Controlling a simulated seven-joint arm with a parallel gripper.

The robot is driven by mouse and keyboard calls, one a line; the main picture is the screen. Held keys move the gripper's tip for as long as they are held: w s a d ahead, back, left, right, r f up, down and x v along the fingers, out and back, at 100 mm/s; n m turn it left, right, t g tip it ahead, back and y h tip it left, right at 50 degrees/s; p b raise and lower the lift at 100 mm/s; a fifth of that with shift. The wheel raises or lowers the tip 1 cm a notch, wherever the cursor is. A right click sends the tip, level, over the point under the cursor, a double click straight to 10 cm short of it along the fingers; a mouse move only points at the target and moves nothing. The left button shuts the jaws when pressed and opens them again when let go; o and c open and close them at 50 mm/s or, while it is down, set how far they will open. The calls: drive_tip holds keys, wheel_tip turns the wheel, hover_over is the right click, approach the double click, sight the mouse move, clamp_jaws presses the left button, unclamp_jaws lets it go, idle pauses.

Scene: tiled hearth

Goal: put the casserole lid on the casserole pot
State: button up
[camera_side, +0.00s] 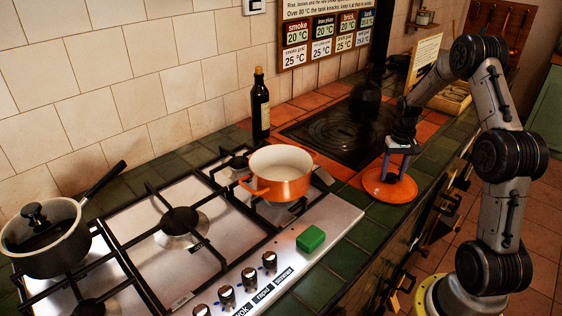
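The orange casserole pot (281,187) stands uncovered on the right rear part of the stove, and its pale inside shows. The round orange casserole lid (373,187) lies on the tiled counter to the right of the pot. My gripper (394,174) points down over the middle of the lid, its fingers at the lid's knob. The knob is mostly hidden by the fingers, and I cannot tell whether they are closed on it.
A dark wine bottle (260,106) stands behind the pot. A green sponge (310,239) lies on the stove's front right. A grey saucepan (48,250) with a long handle sits at the left. A dark hotplate (341,127) lies behind the lid.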

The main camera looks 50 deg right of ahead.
clamp_jaws()
drive_tip(key=shift+w+d+r, duration=0.1)
drive_tip(key=shift+r, duration=3.5)
